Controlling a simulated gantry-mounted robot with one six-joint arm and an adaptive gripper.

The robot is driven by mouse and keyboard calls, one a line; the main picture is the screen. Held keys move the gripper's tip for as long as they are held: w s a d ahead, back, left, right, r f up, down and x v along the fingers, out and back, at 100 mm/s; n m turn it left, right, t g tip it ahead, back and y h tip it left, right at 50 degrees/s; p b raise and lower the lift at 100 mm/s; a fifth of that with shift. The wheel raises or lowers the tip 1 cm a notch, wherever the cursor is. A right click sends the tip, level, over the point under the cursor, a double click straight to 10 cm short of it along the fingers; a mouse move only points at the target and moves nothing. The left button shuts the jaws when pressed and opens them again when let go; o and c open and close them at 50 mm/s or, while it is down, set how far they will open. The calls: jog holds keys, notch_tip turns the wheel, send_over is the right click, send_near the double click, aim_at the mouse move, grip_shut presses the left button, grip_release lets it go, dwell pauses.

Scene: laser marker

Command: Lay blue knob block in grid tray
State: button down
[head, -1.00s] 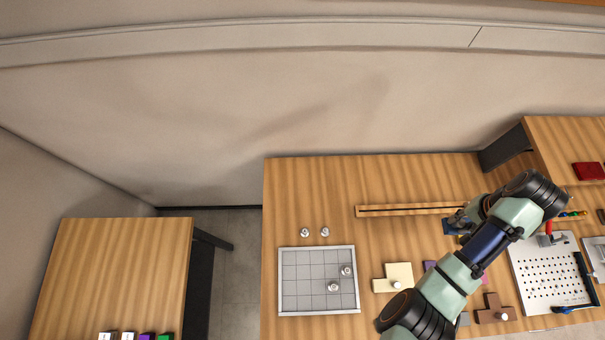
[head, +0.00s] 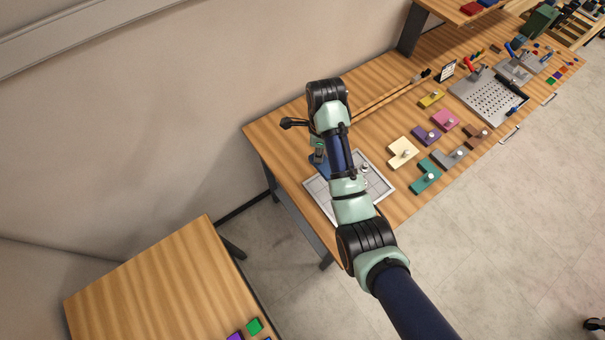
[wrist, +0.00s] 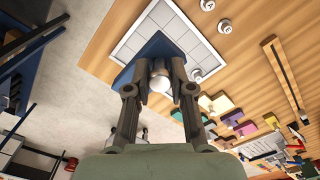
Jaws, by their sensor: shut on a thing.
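The blue knob block (wrist: 152,47) hangs below my gripper (wrist: 159,72) in the wrist view. My gripper is shut on its white knob. The grid tray (wrist: 186,24) lies behind the block there, and the block covers part of it. In the head view the tray (head: 379,184) is partly hidden by my arm, and a bit of the blue block (head: 318,164) shows at the tray's back left edge. The block looks to be over or just above that side; its exact height cannot be told.
Small metal knobs stand on the tray (head: 365,168) and beside it (wrist: 225,26). To its right lie a cream block (head: 401,149), a teal block (head: 424,179), a purple block (head: 422,132) and other knob blocks. A long wooden rail runs along the back.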

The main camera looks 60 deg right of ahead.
jog(key=shift+d+f+b, duration=0.15)
jog(key=shift+f+b, duration=2.05)
jog(key=shift+f, duration=2.8)
jog(key=shift+d+f+b, duration=0.1)
jog(key=shift+f+b, duration=2.05)
jog(key=shift+f, duration=2.8)
jog(key=shift+f, duration=0.1)
jog(key=c, duration=1)
grip_release()
notch_tip(320, 180, up, 12)
jog(key=shift+r+p, duration=0.15)
jog(key=shift+p, duration=0.8)
